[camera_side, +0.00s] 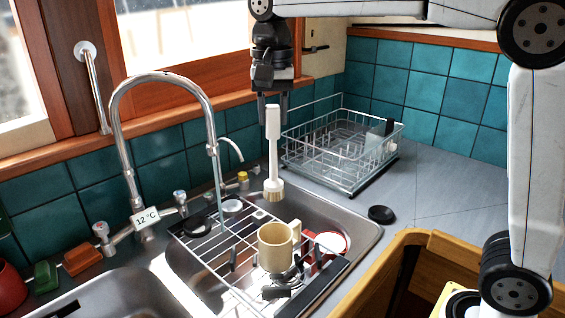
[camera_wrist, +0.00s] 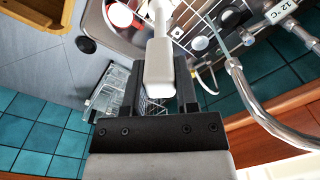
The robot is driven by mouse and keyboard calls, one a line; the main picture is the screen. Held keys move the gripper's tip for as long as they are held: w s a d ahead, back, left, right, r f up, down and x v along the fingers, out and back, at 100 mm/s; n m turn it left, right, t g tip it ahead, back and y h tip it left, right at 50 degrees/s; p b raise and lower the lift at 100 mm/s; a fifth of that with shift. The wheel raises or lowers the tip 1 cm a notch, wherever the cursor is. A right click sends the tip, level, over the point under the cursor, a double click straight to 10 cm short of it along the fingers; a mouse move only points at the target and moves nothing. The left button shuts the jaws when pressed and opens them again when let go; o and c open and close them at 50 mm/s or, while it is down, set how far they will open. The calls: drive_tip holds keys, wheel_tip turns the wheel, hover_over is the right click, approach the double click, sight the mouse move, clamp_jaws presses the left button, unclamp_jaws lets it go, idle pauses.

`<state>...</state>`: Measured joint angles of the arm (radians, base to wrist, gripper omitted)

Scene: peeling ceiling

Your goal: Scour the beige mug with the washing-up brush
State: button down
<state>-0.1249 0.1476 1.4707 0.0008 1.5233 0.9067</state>
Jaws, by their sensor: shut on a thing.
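The white washing-up brush (camera_side: 272,150) hangs upright, bristles down, from my gripper (camera_side: 273,100). In the wrist view the handle of the brush (camera_wrist: 159,68) lies between the two dark fingers of my gripper (camera_wrist: 158,82), which is shut on it. The beige mug (camera_side: 275,248) stands upright on the rack over the sink, its handle towards the right. The brush head is above and behind the mug, apart from it. I cannot make out the mug in the wrist view.
The wire rack (camera_side: 222,262) also holds a red-rimmed dish (camera_side: 333,243) and dark items around the mug. A tall curved tap (camera_side: 117,130) rises at left. A wire dish drainer (camera_side: 345,160) stands behind right. A black disc (camera_side: 381,214) lies on the otherwise clear grey counter (camera_side: 440,195).

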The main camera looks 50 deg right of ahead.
approach(275, 187)
drive_tip(key=shift+w+d+r, duration=0.1)
drive_tip(key=shift+w+d, duration=0.15)
drive_tip(key=shift+w, duration=0.05)
drive_tip(key=shift+f, duration=6.05)
drive_tip(key=c, duration=1)
unclamp_jaws()
clamp_jaws()
